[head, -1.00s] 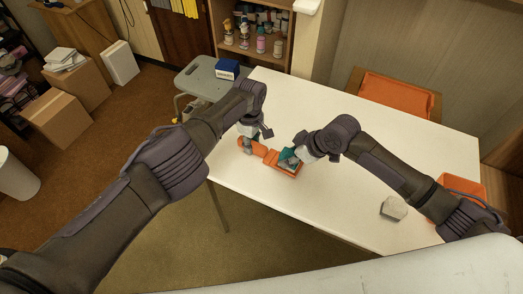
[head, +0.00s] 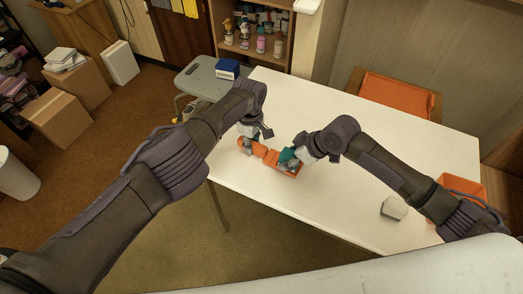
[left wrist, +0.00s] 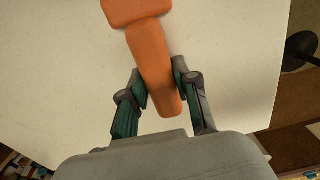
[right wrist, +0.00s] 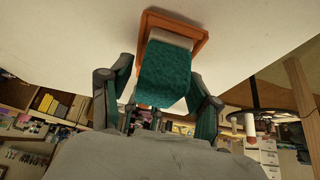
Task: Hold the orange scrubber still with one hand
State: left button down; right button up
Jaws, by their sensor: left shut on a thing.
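The orange scrubber (head: 271,157) lies on the white table, its handle to the left and its broad head to the right. My left gripper (head: 248,143) is shut on the handle; in the left wrist view its fingers (left wrist: 160,92) flank the orange handle (left wrist: 152,58). A teal pad (right wrist: 165,76) with a whitish layer above it shows against the scrubber's orange head (right wrist: 203,47) in the right wrist view. My right gripper (right wrist: 160,85) is open, with its fingers on either side of the pad and a gap at the left finger. Its fingertips are partly hidden in the head view.
The white table (head: 330,205) has clear room around the scrubber. A pale grey block (head: 394,208) and an orange bin (head: 462,188) are at the right. A grey stool (head: 203,80) with a blue box (head: 227,69) stands beyond the far left edge. An orange-seated chair (head: 398,95) stands behind the table.

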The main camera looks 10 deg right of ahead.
pick_arm(q)
jog(key=shift+s+f, duration=0.15)
jog(key=shift+f, duration=0.05)
pick_arm(e)
jog(key=shift+r, duration=0.15)
jog(key=v, duration=1.2)
pick_arm(q)
jog(key=c, duration=0.8)
grip_release()
jog(key=shift+o, duration=0.2)
jog(key=shift+r, duration=0.2)
notch_tip(320, 180, up, 12)
jog(key=shift+f, duration=0.15)
